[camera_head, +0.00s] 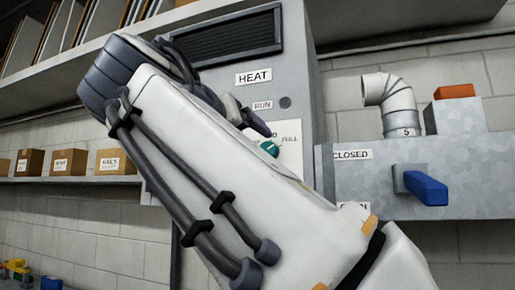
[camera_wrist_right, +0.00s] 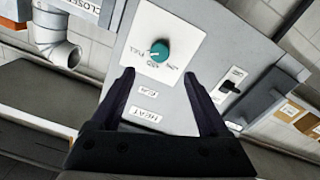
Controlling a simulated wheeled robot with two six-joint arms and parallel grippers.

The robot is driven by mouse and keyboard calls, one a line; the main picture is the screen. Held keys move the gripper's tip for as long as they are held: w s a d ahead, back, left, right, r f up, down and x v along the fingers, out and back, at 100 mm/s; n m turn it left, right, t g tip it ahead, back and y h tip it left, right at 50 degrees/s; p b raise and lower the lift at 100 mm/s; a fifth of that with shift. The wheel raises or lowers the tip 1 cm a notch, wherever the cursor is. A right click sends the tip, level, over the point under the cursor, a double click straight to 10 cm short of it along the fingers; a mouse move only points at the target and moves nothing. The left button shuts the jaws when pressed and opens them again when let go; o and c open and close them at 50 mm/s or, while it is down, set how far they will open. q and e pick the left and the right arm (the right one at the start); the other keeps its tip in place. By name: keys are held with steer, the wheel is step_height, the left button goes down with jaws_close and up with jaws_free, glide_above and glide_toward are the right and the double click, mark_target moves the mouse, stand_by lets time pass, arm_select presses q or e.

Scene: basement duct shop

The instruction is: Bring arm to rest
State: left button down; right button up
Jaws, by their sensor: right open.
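My right arm reaches up across the head view from the lower right, and its gripper (camera_head: 252,118) is in front of the grey heater cabinet (camera_head: 303,75). In the right wrist view my right gripper (camera_wrist_right: 160,77) is open, with nothing between its fingers. A teal dial knob (camera_wrist_right: 159,50) on a white plate shows just past the fingertips, apparently apart from them. The knob (camera_head: 269,148) also shows in the head view, close to the gripper and partly hidden by the arm. My left gripper is not in view.
Shelves at the left hold cardboard boxes (camera_head: 69,162). A black switch (camera_wrist_right: 230,88) is right of the gripper.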

stand_by(0.4)
step_height(320, 180, down, 25)
steer(key=w+a+n+g+y+p, duration=0.25)
steer(key=n+g+y, duration=0.25)
steer(key=n+g, duration=0.3)
steer(key=s+d+f+g+y+p, duration=0.1)
steer(key=s+d+f+g, duration=0.3)
steer(key=s+f, duration=0.7)
steer(key=s+d+f+m+g+y+p, duration=0.1)
steer(key=s+d+f+g, duration=0.4)
steer(key=s+f, duration=0.7)
step_height(320, 180, down, 4)
steer(key=shift+d+f+p, duration=0.1)
steer(key=shift+d+p, duration=0.65)
steer(key=shift+d, duration=0.3)
steer(key=shift+s, duration=0.1)
